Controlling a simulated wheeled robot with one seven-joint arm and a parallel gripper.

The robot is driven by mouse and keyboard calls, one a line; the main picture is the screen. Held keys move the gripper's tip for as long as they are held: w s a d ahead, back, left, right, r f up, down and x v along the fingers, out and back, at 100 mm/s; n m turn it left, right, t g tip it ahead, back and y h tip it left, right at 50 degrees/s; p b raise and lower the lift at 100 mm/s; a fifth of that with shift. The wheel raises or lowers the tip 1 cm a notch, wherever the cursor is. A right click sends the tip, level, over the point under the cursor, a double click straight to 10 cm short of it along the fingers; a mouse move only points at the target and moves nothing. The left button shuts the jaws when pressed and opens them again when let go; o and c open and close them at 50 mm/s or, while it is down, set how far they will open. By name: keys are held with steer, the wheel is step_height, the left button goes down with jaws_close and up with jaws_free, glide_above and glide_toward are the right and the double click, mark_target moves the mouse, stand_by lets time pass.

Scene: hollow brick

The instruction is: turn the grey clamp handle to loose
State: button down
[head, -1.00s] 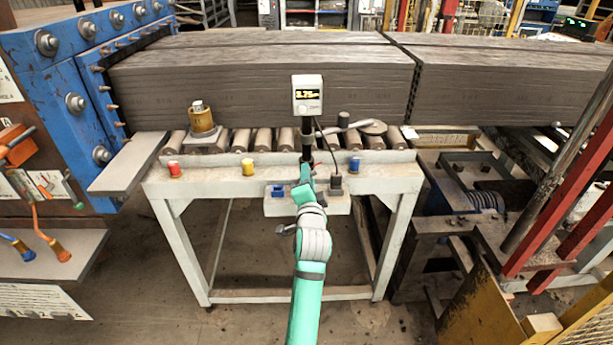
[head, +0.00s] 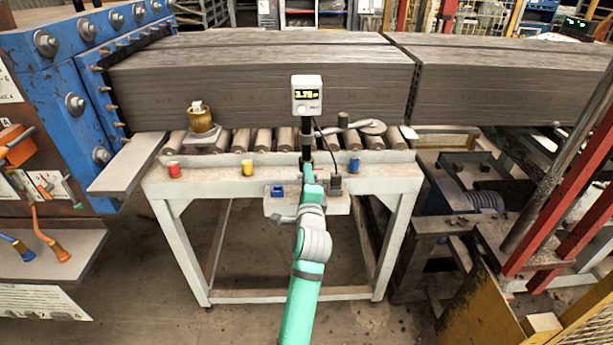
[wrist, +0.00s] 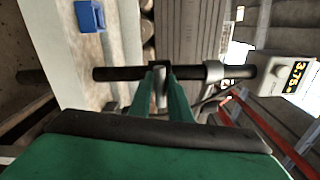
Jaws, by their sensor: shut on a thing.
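The grey clamp handle (wrist: 160,88) is a small light bar at the black post (wrist: 120,73) in the wrist view. My gripper (wrist: 165,80) has its two green fingers on either side of it, shut on it. The black clamp body around the post is partly hidden by the fingers. In the head view my gripper (head: 307,172) is at the post (head: 307,140) below the display box (head: 307,95), and the handle is hidden there. The display box also shows in the wrist view (wrist: 283,78), with lit yellow digits.
A pale metal bench (head: 395,180) with rollers carries the post. Red, yellow and blue knobs line the bench front. A long brown brick column (head: 250,85) lies behind the post.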

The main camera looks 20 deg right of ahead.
steer(key=shift+d, duration=0.1)
steer(key=c, duration=1.6)
jaws_free()
steer(key=shift+w, duration=0.1)
steer(key=shift+c, duration=0.2)
steer(key=v, duration=1.1)
steer(key=shift+w, duration=0.25)
